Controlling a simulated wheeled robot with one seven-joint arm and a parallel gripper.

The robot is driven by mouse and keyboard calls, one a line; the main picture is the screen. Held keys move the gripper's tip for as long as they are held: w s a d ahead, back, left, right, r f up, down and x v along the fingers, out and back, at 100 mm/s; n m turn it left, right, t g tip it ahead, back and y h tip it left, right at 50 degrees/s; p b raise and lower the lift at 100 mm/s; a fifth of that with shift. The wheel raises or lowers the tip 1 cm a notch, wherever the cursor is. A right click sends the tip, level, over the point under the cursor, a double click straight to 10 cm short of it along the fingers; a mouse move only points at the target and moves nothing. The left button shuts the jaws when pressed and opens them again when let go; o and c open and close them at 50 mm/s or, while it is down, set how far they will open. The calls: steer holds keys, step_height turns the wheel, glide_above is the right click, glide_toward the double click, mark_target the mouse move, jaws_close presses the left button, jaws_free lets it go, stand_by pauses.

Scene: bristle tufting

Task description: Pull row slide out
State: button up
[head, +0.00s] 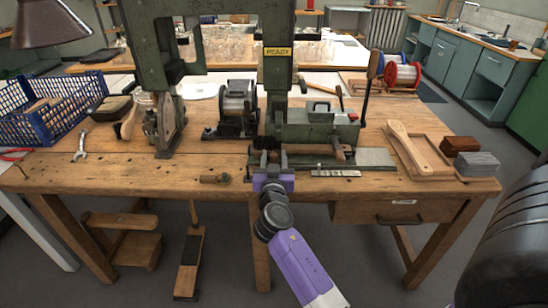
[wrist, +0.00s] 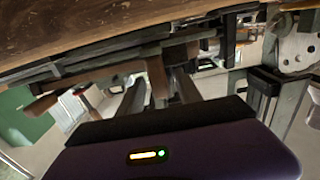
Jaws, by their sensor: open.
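The green tufting machine (head: 315,128) stands on the wooden bench, with a yellow READY plate (head: 278,51) on its column. My purple gripper (head: 273,156) is at the machine's lower front, just above the bench's front edge. Its two dark fingers are apart and point towards the machine. In the wrist view my gripper (wrist: 158,92) is open, and a brown wooden piece (wrist: 157,78) shows between the fingers. I cannot tell whether it touches them or is the row slide's handle. The row slide is not clearly made out behind my gripper.
A hand lever (head: 369,88) rises at the machine's right. A metal ruler piece (head: 335,173) and small wooden piece (head: 215,178) lie near the front edge. A blue crate (head: 45,105), wrench (head: 82,146) and wooden tray (head: 420,152) are farther aside.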

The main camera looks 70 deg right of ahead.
jaws_close()
stand_by(1.4)
